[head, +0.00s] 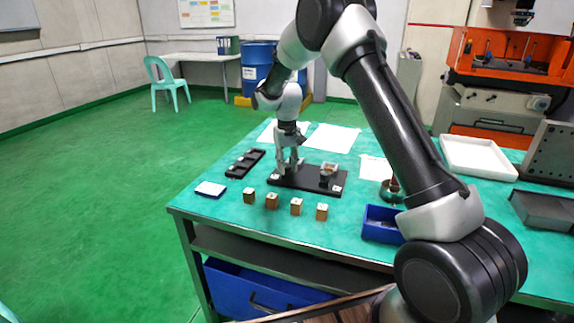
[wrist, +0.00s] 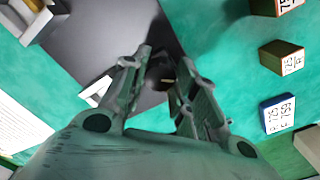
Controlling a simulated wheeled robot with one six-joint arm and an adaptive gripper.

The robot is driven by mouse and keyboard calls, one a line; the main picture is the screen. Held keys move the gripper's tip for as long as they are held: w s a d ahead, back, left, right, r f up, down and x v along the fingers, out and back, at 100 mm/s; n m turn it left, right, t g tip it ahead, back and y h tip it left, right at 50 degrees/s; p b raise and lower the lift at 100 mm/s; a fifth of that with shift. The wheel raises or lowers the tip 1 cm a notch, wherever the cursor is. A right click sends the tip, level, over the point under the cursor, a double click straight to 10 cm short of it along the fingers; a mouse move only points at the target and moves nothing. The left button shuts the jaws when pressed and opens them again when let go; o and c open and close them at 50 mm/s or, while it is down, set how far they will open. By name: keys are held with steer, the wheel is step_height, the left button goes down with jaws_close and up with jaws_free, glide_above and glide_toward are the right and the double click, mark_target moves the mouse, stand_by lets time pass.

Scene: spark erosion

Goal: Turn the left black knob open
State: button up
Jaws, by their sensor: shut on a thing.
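A black plate (head: 300,182) lies on the green table, and its dark surface fills the upper left of the wrist view (wrist: 95,35). My gripper (head: 289,167) points down at the plate's left end. In the wrist view my gripper (wrist: 160,78) has its fingers closed around a dark knob (wrist: 161,74) near the plate's edge. The fingers cover most of this knob, so its turn angle cannot be told. A second fixture (head: 328,171) stands on the plate's right end. A white label (wrist: 95,92) lies beside the left finger.
Several small wooden blocks (head: 272,201) stand along the front of the plate. A black slotted tray (head: 245,163) and a blue-white item (head: 210,189) lie to the left. A blue bin (head: 381,224) and a metal bowl (head: 391,190) are to the right. White papers (head: 332,138) lie behind.

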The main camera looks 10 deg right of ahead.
mark_target(287, 166)
steer(key=n, duration=0.4)
steer(key=shift+n, duration=1.8)
steer(key=o, duration=1)
step_height(287, 166, up, 12)
steer(key=shift+r, duration=0.1)
